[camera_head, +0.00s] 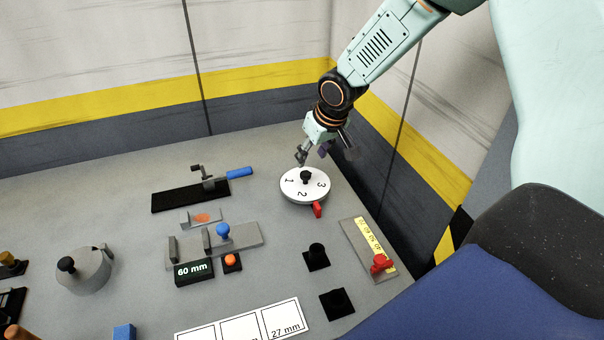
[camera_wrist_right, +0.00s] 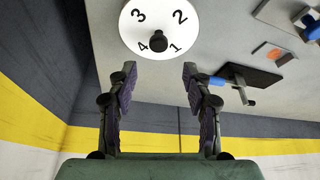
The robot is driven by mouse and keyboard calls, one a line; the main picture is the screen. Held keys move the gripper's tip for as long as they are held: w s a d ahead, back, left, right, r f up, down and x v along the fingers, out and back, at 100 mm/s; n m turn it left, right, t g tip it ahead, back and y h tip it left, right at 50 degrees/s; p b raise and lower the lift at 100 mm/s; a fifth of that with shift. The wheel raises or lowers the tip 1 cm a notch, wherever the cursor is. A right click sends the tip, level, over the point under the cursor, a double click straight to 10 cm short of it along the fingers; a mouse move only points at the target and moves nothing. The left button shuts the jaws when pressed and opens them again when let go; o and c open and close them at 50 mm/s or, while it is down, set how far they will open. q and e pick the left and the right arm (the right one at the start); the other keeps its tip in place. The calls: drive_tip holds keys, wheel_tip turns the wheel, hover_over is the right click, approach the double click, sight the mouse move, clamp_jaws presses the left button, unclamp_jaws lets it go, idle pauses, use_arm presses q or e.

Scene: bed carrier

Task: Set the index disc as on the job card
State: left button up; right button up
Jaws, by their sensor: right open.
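The index disc (camera_head: 290,188) is a round white plate with a black knob (camera_head: 306,176) at its middle. In the head view 1, 2 and 3 show on it; a red pointer (camera_head: 318,209) is at its near edge, between 2 and 3. In the wrist view the disc (camera_wrist_right: 150,20) is cut by the top edge and 4 also shows. My right gripper (camera_head: 325,151) is open and empty, just behind the disc; in the wrist view its fingers (camera_wrist_right: 157,78) are apart, short of the knob. The white job card (camera_head: 256,312) is partly cut off; "27 mm" is readable. My left gripper is out of view.
A slide with a red knob (camera_head: 381,263) and yellow scale lies right of the disc. A blue-handled clamp (camera_head: 238,173), a blue-knobbed fixture (camera_head: 222,231), a 60 mm display (camera_head: 194,271) and black holders (camera_head: 317,257) stand nearby. Walls close in behind and right.

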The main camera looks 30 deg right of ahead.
sight(306, 174)
drive_tip(key=b+x, duration=0.1)
drive_tip(key=x, duration=0.5)
drive_tip(key=shift+d+f, duration=0.1)
drive_tip(key=shift+f, duration=0.1)
drive_tip(key=shift+f+b, duration=0.3)
drive_tip(key=shift+s, duration=0.25)
drive_tip(key=shift+w+f, duration=0.1)
drive_tip(key=shift+w, duration=0.1)
drive_tip(key=shift+w+f, duration=0.15)
drive_tip(key=shift+w, duration=0.1)
drive_tip(key=shift+c, duration=1.1)
drive_tip(key=shift+s, duration=0.3)
drive_tip(key=c, duration=0.4)
clamp_jaws()
